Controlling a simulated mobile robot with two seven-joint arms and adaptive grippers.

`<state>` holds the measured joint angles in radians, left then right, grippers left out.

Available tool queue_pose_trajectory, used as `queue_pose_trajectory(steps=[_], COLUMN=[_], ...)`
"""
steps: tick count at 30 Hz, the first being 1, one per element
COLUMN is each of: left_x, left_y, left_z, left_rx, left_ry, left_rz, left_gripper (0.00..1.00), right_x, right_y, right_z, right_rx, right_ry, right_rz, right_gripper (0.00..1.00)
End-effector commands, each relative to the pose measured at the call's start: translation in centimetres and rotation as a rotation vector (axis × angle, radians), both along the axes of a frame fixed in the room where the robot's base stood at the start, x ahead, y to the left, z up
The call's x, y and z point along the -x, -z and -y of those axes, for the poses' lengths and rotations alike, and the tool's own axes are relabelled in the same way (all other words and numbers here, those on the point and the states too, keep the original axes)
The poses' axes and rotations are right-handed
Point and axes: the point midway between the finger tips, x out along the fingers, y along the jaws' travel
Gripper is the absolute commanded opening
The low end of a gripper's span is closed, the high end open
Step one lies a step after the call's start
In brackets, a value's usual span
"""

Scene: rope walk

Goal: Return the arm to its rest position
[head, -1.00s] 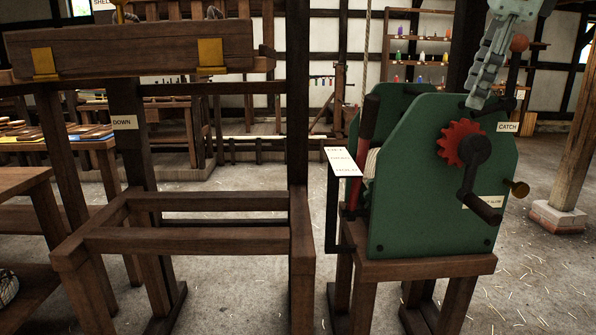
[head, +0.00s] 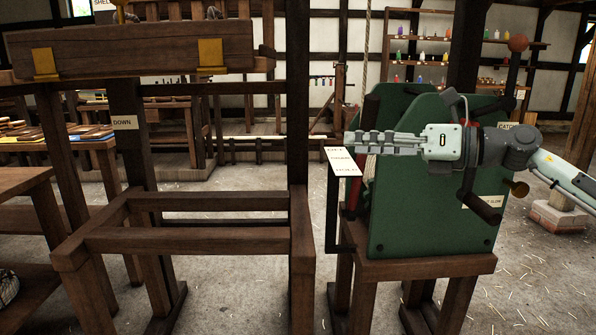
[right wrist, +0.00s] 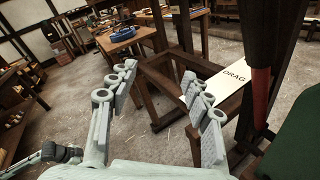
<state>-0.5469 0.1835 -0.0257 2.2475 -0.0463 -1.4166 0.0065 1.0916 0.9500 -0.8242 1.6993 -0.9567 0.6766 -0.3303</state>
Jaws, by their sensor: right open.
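My right gripper (head: 352,140) reaches in from the right in the head view, level, in front of the upper part of the green winch housing (head: 400,220). Its fingers point left, with the tips near the white label card (head: 343,162). In the right wrist view my right gripper (right wrist: 170,85) shows its two fingers spread apart with nothing between them. The arm hides the red gear and part of the black crank (head: 482,207).
A dark wooden frame (head: 190,240) stands left of the winch. The winch rests on a wooden stand (head: 430,265). A lever with a round brown knob (head: 518,43) rises behind the arm. A post on a brick footing (head: 557,217) is at right. Straw-strewn floor lies open at front right.

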Motion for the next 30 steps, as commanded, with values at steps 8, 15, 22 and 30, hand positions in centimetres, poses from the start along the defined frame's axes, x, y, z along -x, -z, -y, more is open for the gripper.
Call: queue_pose_trajectory(steps=[8,15,22,30], left_x=[0.0,-0.1,-0.1,-0.2], left_y=[0.0,0.0,-0.1,-0.1], left_z=[0.0,-0.1,-0.2,-0.1], left_rx=[-0.001,-0.004,-0.004,-0.004], left_ry=[0.000,0.002,0.002,0.003], left_rz=[-0.001,0.001,0.002,0.004], left_gripper=[0.00,0.00,0.00,0.00], right_x=[-2.3,0.0,8.6,18.8], right_y=[5.8,18.0,30.1,37.3], right_z=[6.9,18.8,27.6,32.4], right_rx=[-0.678,-1.090,-1.262,-1.284], right_ry=[0.410,0.943,1.462,1.882], right_rz=[-0.313,-0.601,-0.783,-0.866], right_gripper=[0.50,0.50,0.50,0.50])
